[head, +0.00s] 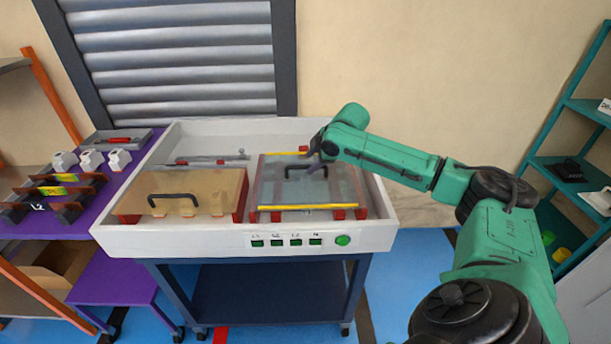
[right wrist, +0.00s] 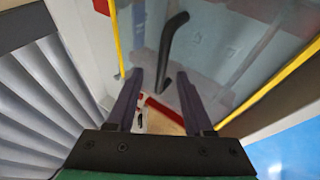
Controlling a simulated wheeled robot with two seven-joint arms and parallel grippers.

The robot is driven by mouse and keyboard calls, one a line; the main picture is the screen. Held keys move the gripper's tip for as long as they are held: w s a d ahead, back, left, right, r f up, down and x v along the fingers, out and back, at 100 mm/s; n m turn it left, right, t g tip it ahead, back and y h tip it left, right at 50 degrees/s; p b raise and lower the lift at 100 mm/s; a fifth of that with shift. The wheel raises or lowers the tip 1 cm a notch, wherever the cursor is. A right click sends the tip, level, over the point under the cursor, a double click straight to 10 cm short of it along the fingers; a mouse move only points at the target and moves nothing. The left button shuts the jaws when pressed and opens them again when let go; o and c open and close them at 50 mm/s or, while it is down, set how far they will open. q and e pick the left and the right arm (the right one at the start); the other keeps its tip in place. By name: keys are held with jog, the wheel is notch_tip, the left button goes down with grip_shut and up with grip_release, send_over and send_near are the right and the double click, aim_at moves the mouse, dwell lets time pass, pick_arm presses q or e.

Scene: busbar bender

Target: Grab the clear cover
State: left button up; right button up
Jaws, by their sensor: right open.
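The clear cover (head: 334,188) is a transparent panel with yellow edge strips and red corner pieces, on the right half of the white machine tray in the head view. It also shows in the right wrist view (right wrist: 215,40). Its black handle (head: 306,169) stands up from its middle and shows in the right wrist view (right wrist: 172,40). My right gripper (head: 317,155) is above the cover near the handle's far side. In the right wrist view its two fingers (right wrist: 160,88) are apart and empty, with the handle's lower end beyond their tips. My left gripper is not in view.
A brown cover (head: 205,185) with a black handle lies left of the clear cover. The white tray (head: 180,238) has raised walls and green buttons in front. A purple table (head: 95,205) with parts stands left, teal shelves (head: 570,170) right.

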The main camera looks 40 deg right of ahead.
jog(key=shift+x, duration=1.45)
jog(key=shift+s+f, duration=0.1)
jog(key=shift+s, duration=0.05)
grip_shut()
